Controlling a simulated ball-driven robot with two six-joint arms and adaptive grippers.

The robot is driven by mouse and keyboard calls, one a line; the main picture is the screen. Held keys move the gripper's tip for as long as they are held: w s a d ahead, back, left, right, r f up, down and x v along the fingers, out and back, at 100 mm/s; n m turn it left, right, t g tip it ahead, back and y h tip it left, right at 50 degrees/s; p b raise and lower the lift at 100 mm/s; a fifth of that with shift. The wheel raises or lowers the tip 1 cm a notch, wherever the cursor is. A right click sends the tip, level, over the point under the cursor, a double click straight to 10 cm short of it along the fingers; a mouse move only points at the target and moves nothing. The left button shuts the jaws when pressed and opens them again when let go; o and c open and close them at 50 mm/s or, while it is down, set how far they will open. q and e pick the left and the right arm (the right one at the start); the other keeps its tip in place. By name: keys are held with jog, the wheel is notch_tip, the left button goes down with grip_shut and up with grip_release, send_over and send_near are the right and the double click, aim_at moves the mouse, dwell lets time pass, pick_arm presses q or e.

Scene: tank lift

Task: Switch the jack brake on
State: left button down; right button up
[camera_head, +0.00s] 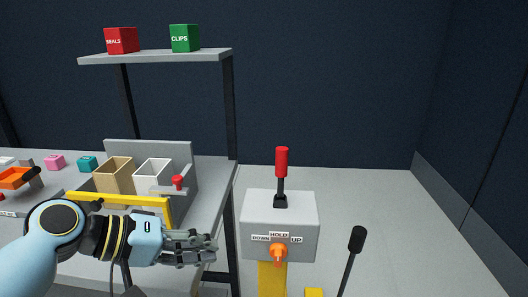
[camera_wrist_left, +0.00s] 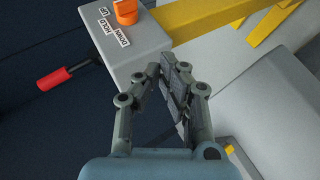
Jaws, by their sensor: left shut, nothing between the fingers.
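The jack's grey control box (camera_head: 258,228) stands on a yellow post (camera_head: 270,280). A lever with a red grip (camera_head: 281,162) stands upright from its top; the lever also shows in the left wrist view (camera_wrist_left: 53,80). An orange knob (camera_head: 278,254) sits on the front face beneath the labels DOWN, HOLD and UP; it shows too in the left wrist view (camera_wrist_left: 125,11). No label reading brake is visible. My left gripper (camera_head: 212,246) is shut and empty, left of the box. In the left wrist view its fingertips (camera_wrist_left: 168,73) appear near the box's edge.
A black-knobbed lever (camera_head: 357,240) rises at the right. A workbench with tan (camera_head: 115,175) and white bins (camera_head: 153,176) is at the left, with a yellow bar (camera_head: 118,200) behind my left arm. A shelf (camera_head: 165,56) stands above. Floor right of the box is mostly clear.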

aim_at(281, 174)
pick_arm(q)
jog(key=w+r+n+t+h, duration=0.2)
jog(key=w+r+n+h, duration=0.1)
jog(key=w+r, duration=0.7)
notch_tip(281, 174, up, 3)
jog(key=shift+w+d+f+n+t+h, duration=0.25)
jog(key=shift+n+t+h, duration=0.15)
jog(key=shift+h, duration=0.4)
pick_arm(e)
jog(key=shift+a+r, duration=0.2)
jog(key=shift+r, duration=0.1)
jog(key=shift+a, duration=0.1)
jog(key=shift+a, duration=0.1)
pick_arm(q)
jog(key=d+p, duration=0.1)
jog(key=d, duration=0.2)
jog(key=w+d+p, duration=0.1)
jog(key=d, duration=0.2)
jog(key=d+p, duration=0.2)
jog(key=d, duration=0.1)
jog(key=shift+w+d, duration=0.15)
jog(key=shift+w, duration=0.2)
jog(key=shift+s+d, duration=0.1)
jog(key=shift+s, duration=0.3)
pick_arm(e)
jog(key=r, duration=0.4)
jog(key=shift+w+d, duration=0.1)
jog(key=shift+d, duration=0.25)
